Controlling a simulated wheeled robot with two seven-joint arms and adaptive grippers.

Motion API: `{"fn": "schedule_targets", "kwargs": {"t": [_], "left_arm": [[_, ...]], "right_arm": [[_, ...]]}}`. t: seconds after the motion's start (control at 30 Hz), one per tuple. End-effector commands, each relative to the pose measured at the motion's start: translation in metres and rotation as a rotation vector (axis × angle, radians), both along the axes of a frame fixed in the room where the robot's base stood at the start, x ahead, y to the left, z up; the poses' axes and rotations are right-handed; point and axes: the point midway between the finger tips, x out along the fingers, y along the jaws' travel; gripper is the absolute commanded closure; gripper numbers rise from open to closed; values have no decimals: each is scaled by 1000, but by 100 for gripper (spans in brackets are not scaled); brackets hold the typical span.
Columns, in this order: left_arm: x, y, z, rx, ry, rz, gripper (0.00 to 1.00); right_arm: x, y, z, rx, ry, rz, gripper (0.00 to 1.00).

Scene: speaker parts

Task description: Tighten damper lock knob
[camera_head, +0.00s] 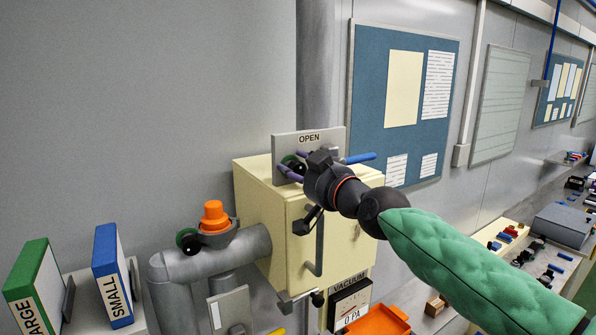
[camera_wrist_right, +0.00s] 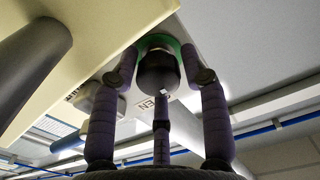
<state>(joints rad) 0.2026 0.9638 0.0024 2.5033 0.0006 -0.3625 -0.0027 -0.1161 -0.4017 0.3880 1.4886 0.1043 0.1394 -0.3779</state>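The damper plate marked OPEN (camera_head: 309,139) stands at the top of a cream box. A dark knob with a green base (camera_head: 293,163) sits in front of it, partly hidden by my right gripper. My right gripper (camera_head: 289,164) comes in from the right with its purple fingers at the knob. In the right wrist view, the black knob (camera_wrist_right: 158,72) and its green ring (camera_wrist_right: 166,42) lie between the spread fingers (camera_wrist_right: 160,65). Narrow gaps seem to show beside the knob; firm contact is not visible. A blue handle (camera_head: 360,158) sticks out right of the plate. My left gripper is out of view.
The cream box (camera_head: 262,222) is below the knob. A grey pipe (camera_head: 232,257) with an orange cap (camera_head: 213,215) and another green-black knob (camera_head: 188,240) stands left. A vacuum gauge (camera_head: 350,303) and orange tray (camera_head: 378,322) are below. Green and blue binders stand far left.

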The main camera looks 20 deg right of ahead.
Motion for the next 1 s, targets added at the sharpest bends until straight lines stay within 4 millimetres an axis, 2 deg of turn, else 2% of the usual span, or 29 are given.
{"fn": "schedule_targets", "kwargs": {"t": [0.37, 0.47, 0.8, 1.0], "left_arm": [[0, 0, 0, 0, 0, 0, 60], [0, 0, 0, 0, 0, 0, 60], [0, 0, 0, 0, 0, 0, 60], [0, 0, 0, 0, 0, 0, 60]], "right_arm": [[-6, 0, -1, 0, 3, 1, 54], [-17, -2, -1, 0, 1, 0, 54], [-78, -11, -1, 0, 0, 0, 54], [-106, -14, -1, 0, 1, 0, 54]]}}
